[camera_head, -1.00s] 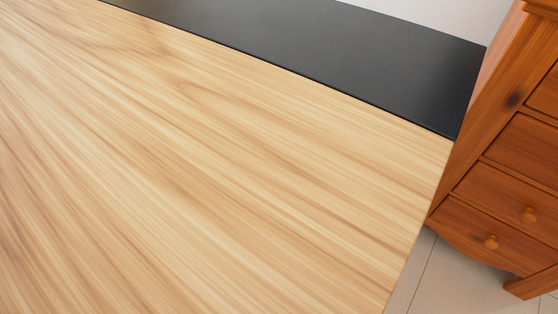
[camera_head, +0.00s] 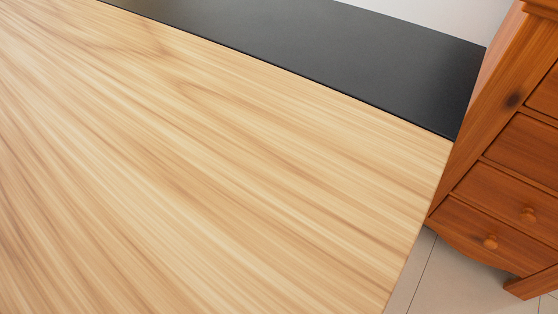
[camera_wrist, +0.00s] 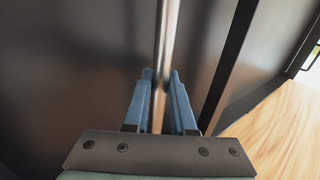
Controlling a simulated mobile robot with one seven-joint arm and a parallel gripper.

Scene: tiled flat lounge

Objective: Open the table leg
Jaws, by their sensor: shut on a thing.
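The table's light wood top (camera_head: 230,170) fills most of the head view. A dark panel or surface (camera_head: 330,55) runs along its far edge. In the wrist view, my gripper (camera_wrist: 160,82) has its two blue fingers on either side of a slim metal bar (camera_wrist: 165,35) and is shut on it. The bar runs up the picture in front of a dark, smooth panel (camera_wrist: 80,70). I cannot tell from these views whether the bar is the table leg itself or a handle on it. My gripper does not show in the head view.
An orange-brown wooden drawer chest (camera_head: 510,160) stands close to the table's right end. Pale floor tiles (camera_head: 430,275) show between them at the lower right. In the wrist view, a dark upright edge (camera_wrist: 232,60) stands right of the bar, with a light wood surface (camera_wrist: 275,130) beyond.

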